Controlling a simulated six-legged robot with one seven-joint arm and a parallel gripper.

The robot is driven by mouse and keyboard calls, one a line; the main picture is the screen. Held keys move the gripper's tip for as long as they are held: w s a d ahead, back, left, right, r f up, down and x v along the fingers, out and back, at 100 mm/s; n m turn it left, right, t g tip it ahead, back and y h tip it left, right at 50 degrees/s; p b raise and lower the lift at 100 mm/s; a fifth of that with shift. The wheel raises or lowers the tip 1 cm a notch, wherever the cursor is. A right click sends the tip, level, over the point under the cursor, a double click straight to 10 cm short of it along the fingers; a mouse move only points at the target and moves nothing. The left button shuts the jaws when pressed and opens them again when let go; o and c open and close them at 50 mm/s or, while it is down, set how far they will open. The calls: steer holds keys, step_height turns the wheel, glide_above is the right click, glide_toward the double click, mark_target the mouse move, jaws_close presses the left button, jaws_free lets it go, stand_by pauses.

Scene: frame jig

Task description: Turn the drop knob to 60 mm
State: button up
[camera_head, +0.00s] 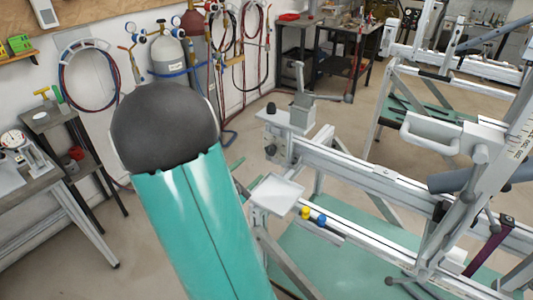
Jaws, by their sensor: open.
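The frame jig (355,178) stands on the right, with long pale metal rails and a slanted upright. A black knob (270,108) sits on top of the block at the rail's left end. A smaller dark knob (270,150) is on that block's side. A dark round knob (441,211) shows near the upright on the right. A scale with numbers (522,140) runs along the upright; its setting is too small to read. I cannot tell which is the drop knob. My teal arm with its dark grey joint fills the left middle. My gripper is not in view.
A white tray (277,195) is fixed at the jig's left end, near my arm. Yellow and blue pieces (313,215) sit on the lower rail. A workbench (52,180) stands at left. Gas cylinders (172,52) stand by the wall. Bare floor (125,265) lies at lower left.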

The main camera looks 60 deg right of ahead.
mark_target(269, 152)
steer(key=d, duration=0.3)
steer(key=s+d, duration=0.1)
steer(key=d, duration=0.6)
steer(key=shift+s, duration=0.25)
steer(key=shift+c, duration=0.4)
steer(key=c, duration=0.9)
steer(key=shift+o, duration=0.2)
